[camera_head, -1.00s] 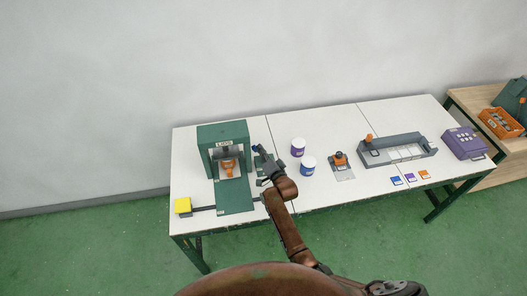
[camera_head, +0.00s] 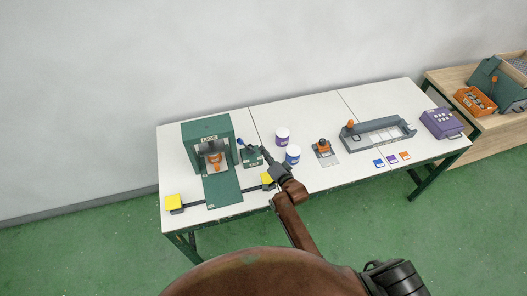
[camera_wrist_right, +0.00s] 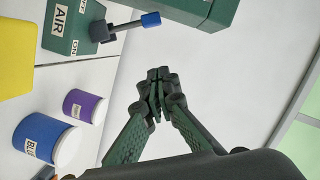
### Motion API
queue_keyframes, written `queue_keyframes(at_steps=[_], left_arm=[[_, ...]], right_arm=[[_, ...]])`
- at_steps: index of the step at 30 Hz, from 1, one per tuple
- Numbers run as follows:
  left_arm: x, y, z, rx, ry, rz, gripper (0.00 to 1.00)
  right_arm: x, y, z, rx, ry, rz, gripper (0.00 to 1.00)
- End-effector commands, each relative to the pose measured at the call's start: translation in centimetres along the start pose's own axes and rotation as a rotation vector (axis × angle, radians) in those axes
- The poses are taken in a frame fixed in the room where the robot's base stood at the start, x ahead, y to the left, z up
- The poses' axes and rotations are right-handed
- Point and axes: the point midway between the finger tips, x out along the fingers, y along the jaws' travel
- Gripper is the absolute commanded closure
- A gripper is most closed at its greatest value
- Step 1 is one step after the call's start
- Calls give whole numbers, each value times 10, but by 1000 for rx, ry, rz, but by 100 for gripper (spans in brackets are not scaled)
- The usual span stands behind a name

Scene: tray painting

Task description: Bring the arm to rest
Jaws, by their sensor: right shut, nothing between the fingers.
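My right arm reaches up from the bottom of the head view over the table's front edge. My right gripper (camera_head: 265,158) is at its end, just right of the green AIR box (camera_head: 251,161). In the right wrist view the fingertips (camera_wrist_right: 158,76) are together and nothing is between them. The AIR box also shows in the wrist view (camera_wrist_right: 66,28), with its grey lever and blue knob (camera_wrist_right: 150,19) beyond the fingertips, apart from them. My left gripper is not in view.
A green press (camera_head: 207,132) with yellow pads (camera_head: 174,203) (camera_head: 267,179) stands left.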

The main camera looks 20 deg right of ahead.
Motion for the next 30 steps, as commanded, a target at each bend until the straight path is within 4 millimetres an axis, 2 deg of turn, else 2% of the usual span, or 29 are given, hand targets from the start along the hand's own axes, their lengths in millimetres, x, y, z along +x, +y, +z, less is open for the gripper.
queue_keyframes(at_steps=[14,17,20,23,27,30], left_arm=[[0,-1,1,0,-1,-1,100],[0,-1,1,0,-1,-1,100],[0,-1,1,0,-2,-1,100],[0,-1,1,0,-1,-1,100],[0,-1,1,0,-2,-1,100],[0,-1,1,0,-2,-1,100]], right_arm=[[0,0,0,-1,-1,1,100],[-8,7,2,-26,-14,26,100],[-34,30,8,-112,-65,107,100],[-83,65,17,-256,-164,238,100],[-174,108,28,-477,-356,425,100],[-232,126,31,-591,-484,520,100]])
